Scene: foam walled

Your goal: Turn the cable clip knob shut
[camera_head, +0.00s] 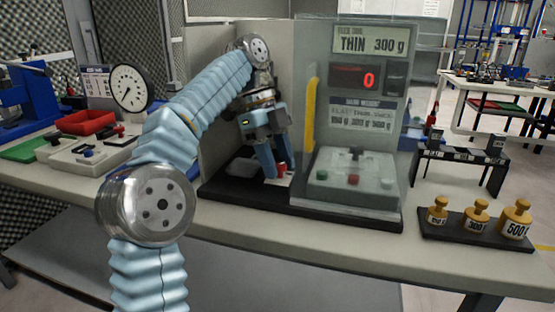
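My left arm comes in from the lower left and reaches into the grey walled booth. My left gripper (280,173) points down there, its two blue fingers a little apart. Its tips are at a small red and white part (284,169) low on the black base. This may be the cable clip knob, but it is too small and too covered by the fingers to be sure. I cannot tell whether the fingers touch or grip it. My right gripper is not in view.
A clear-covered box with buttons (353,180) stands right of the gripper, below a display reading 0 (367,77). A yellow upright strip (311,115) is close beside the gripper. Brass weights (476,217) stand at right. A dial gauge (129,88) and red tray (86,122) are left.

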